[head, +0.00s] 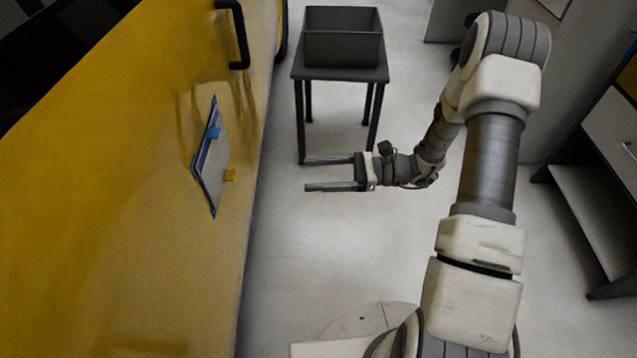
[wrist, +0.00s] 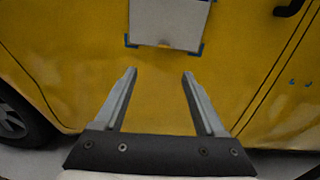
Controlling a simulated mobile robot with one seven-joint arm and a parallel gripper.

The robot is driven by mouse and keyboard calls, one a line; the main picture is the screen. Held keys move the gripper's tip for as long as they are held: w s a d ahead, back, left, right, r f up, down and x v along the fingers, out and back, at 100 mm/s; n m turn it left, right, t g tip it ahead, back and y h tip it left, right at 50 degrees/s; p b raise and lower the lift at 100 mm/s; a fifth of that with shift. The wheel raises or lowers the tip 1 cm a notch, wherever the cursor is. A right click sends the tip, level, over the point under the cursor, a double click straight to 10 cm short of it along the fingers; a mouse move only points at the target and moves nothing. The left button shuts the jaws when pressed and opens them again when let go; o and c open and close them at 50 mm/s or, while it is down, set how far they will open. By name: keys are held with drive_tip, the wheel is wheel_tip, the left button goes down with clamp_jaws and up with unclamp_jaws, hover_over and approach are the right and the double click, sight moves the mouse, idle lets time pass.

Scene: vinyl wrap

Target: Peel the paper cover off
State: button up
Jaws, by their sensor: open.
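A pale paper cover (head: 213,170) with blue edges sits on the side of a yellow vehicle (head: 120,180). In the wrist view my gripper's fingertips (wrist: 160,72) point toward the panel just below the cover.
A dark open bin (head: 343,50) stands on a small dark table (head: 340,75) at the back. A door handle (head: 238,35) juts from the vehicle above the cover. Shelving (head: 595,185) stands at the right. The floor between vehicle and arm is clear.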

drive_tip(key=f, duration=0.1)
drive_tip(key=b, duration=0.4)
approach(224, 160)
drive_tip(key=s+a+f, duration=0.2)
drive_tip(key=a+f, duration=0.1)
drive_tip(key=a, duration=0.4)
drive_tip(key=shift+s+m+t, duration=0.15)
drive_tip(key=shift+m+t, duration=0.15)
drive_tip(key=shift+m, duration=0.1)
clamp_jaws()
drive_tip(key=c, duration=0.8)
unclamp_jaws()
clamp_jaws()
drive_tip(key=shift+d+p, duration=0.35)
drive_tip(key=shift+d, duration=0.35)
